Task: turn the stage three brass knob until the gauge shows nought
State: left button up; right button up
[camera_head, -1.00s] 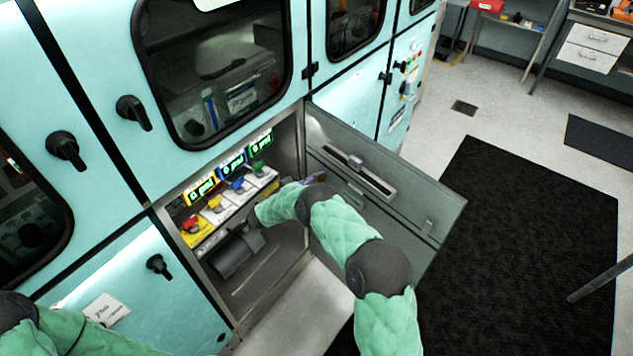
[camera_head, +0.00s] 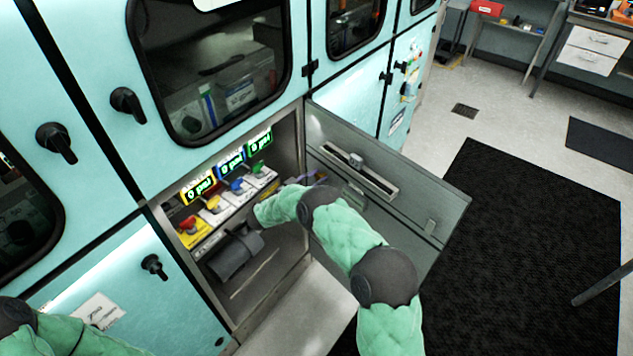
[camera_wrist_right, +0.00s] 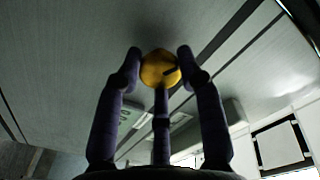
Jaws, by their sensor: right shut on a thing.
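The brass knob (camera_wrist_right: 158,68) is a round yellow knob with a dark mark, seen in the right wrist view against a grey panel. My right gripper (camera_wrist_right: 159,70) has its dark purple fingers closed around it. In the head view only a small purple part of that gripper (camera_head: 318,178) shows behind my green-sleeved arm, and the knob is hidden. Three lit gauges sit in the open recess: yellow-framed (camera_head: 195,190), blue-framed (camera_head: 231,162) and green-framed (camera_head: 259,143). Each seems to read 0 psi, but the digits are small. My left gripper is out of view; part of its arm shows lower left.
Below the gauges are red (camera_head: 187,223), yellow (camera_head: 214,203), blue (camera_head: 238,185) and green (camera_head: 260,168) valve handles. A dark grey cylinder (camera_head: 234,256) lies beneath them. An open grey door (camera_head: 440,205) stands right of my arm. A black mat (camera_head: 530,250) covers the floor beyond.

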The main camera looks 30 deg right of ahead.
jog(key=shift+f, duration=0.1)
dwell(0.5)
jog(key=o, duration=1.2)
jog(key=shift+c, duration=0.2)
jog(key=v, duration=1.2)
jog(key=shift+w, duration=0.1)
